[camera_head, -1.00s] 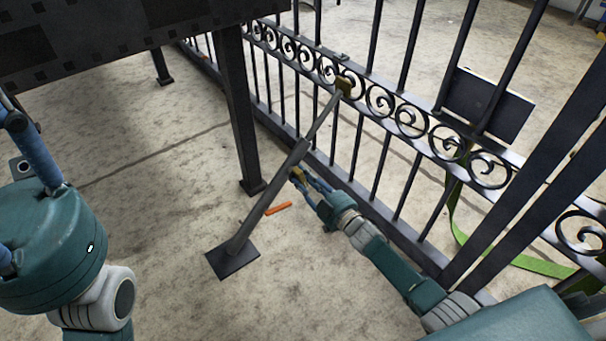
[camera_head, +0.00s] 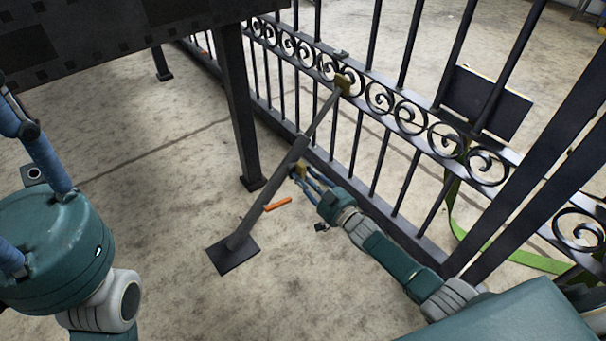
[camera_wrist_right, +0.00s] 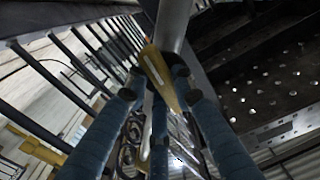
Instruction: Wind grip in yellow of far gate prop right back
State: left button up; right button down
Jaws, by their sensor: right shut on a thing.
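The gate prop is a grey slanted tube (camera_head: 270,187) rising from a dark square foot plate (camera_head: 233,255) on the floor to a brass-coloured bracket (camera_head: 343,83) at the gate's scroll band. Its yellow grip (camera_head: 298,171) sits on the side of the tube about midway up. My right gripper (camera_head: 303,176) reaches it from the lower right and is shut on it. In the right wrist view the yellow grip (camera_wrist_right: 157,70) lies between my blue fingers, against the grey tube.
The black scroll gate (camera_head: 395,107) runs diagonally behind the prop. A dark post (camera_head: 240,115) under a dark platform (camera_head: 90,45) stands left of the prop. An orange bar (camera_head: 277,204) shows near the tube. A green strap (camera_head: 510,255) lies at right. Floor at front is clear.

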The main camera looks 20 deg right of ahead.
jog(key=c, duration=1.4)
grip_release()
jog(key=shift+c, duration=0.2)
jog(key=shift+s, duration=0.1)
jog(key=v, duration=1.2)
